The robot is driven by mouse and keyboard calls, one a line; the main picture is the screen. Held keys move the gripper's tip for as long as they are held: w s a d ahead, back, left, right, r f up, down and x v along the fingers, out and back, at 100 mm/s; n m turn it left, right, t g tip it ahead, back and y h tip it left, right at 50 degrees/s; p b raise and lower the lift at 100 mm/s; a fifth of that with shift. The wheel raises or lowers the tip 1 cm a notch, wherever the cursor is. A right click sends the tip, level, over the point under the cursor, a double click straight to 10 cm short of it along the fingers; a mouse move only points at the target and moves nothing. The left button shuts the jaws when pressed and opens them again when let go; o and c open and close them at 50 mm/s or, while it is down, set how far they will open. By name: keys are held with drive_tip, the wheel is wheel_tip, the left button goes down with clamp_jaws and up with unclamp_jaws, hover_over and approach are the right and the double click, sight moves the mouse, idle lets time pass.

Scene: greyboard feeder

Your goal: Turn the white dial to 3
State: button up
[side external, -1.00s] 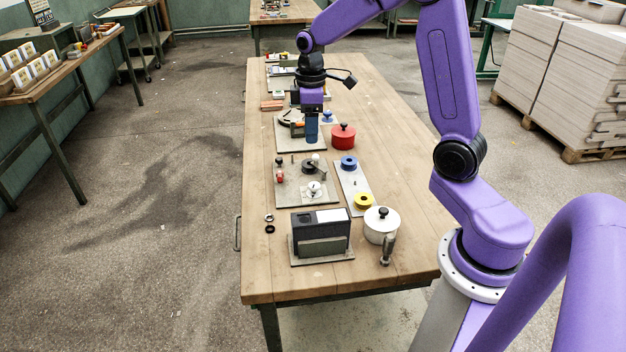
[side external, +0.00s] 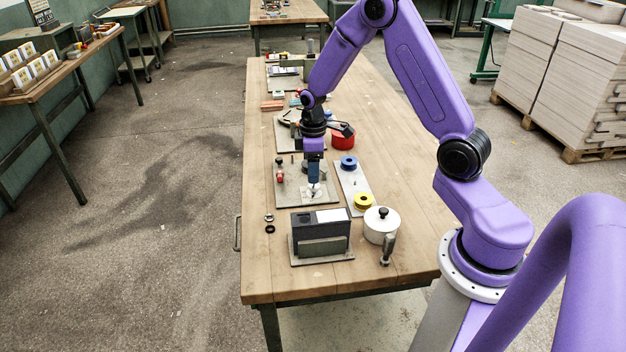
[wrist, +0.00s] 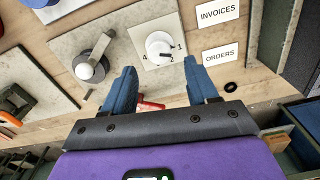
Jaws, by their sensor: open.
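The white dial (wrist: 159,46) sits on a pale square plate (wrist: 143,38) in the wrist view. A 1 shows to its right and a 4 at its lower left; the other digits are partly hidden or too small to read. My gripper (wrist: 160,70) is open, with a blue finger on each side below the dial and nothing between the tips.
A lever with a white ball knob (wrist: 84,71) stands left of the dial. A red handle (wrist: 150,105) shows between the fingers. INVOICES (wrist: 219,14) and ORDERS (wrist: 219,55) labels lie right. A dark box (side external: 320,232) and white pot (side external: 381,224) stand nearer the side camera.

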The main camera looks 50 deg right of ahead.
sight(314, 189)
drive_tip(key=shift+f, duration=2.2)
drive_tip(key=c, duration=1.1)
